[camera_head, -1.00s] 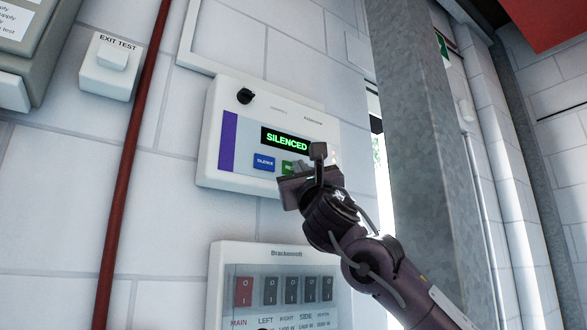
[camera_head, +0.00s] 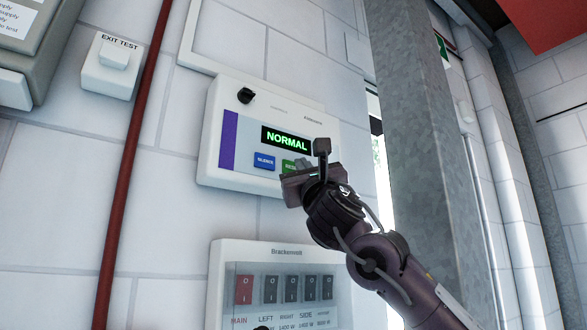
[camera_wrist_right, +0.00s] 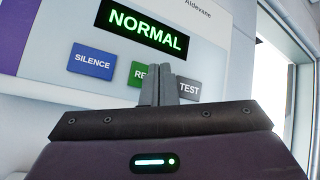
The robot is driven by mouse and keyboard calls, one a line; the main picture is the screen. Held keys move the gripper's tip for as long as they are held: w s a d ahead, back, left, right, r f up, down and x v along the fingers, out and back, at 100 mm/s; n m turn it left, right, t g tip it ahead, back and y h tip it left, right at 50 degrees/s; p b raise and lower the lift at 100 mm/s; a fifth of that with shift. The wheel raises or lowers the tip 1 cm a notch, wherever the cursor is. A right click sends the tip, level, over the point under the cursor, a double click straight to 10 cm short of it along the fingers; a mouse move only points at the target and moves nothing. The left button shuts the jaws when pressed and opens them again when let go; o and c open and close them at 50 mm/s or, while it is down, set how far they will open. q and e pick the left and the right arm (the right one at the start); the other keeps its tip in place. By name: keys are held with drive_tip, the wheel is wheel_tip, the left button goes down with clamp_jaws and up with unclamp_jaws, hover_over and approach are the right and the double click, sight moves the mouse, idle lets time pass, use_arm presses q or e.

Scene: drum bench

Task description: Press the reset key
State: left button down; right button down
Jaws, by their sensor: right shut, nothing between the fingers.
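The white alarm panel (camera_head: 212,140) is on the wall, and its display (camera_head: 286,140) reads NORMAL in green letters. Under the display are a blue SILENCE key (camera_head: 264,161), a green key (camera_head: 289,167) starting with RE, and a grey TEST key (camera_wrist_right: 188,88). In the right wrist view the green key (camera_wrist_right: 138,74) is partly hidden behind my fingers. My right gripper (camera_wrist_right: 160,85) is shut and empty, with its fingertips in front of the green key's right part. I cannot tell whether they touch it. My left gripper is not in view.
A switch panel (camera_head: 232,257) with several rocker switches is below the alarm panel. A red pipe (camera_head: 133,140) runs down the wall at left, beside an EXIT TEST box (camera_head: 107,80). A grey column (camera_head: 415,130) stands right of the alarm panel.

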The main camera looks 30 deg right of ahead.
drive_tip(key=s+b, duration=0.2)
drive_tip(key=s, duration=0.4)
drive_tip(key=shift+d, duration=0.25)
idle(0.5)
